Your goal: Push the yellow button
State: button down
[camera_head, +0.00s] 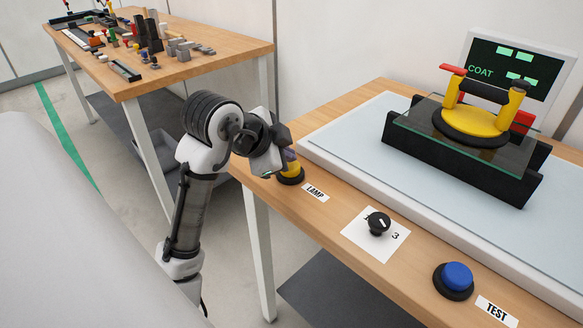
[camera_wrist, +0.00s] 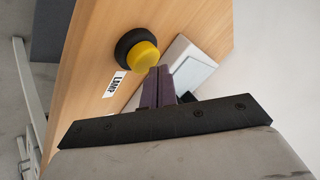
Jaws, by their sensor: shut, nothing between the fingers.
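The yellow button (camera_wrist: 146,56) sits in a round black base on the wooden table, beside a label reading LAMP (camera_wrist: 115,85). In the head view the button (camera_head: 293,171) shows only in part behind my gripper. My gripper (camera_head: 288,157) is over the button's near side there, fingers pointing down toward the table. In the wrist view my gripper (camera_wrist: 160,70) is shut and empty, its purple fingertips just below and right of the yellow cap. I cannot tell whether they touch it.
A black knob (camera_head: 378,223) on a white plate and a blue button (camera_head: 457,277) with a TEST label (camera_head: 496,312) stand along the table's front strip. A yellow suction lifter (camera_head: 472,122) rests on glass over a black stand behind. Another table (camera_head: 235,45) holds many small parts.

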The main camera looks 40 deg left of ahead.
jog(key=shift+f+b, duration=0.4)
jog(key=shift+f, duration=0.15)
jog(key=shift+r, duration=0.1)
dwell(0.3)
jog(key=shift+r+p, duration=0.8)
jog(key=shift+r, duration=0.2)
notch_tip(320, 180, up, 6)
jog(key=p, duration=0.4)
jog(key=shift+p, duration=0.3)
jog(key=shift+d, duration=0.1)
dwell(1.4)
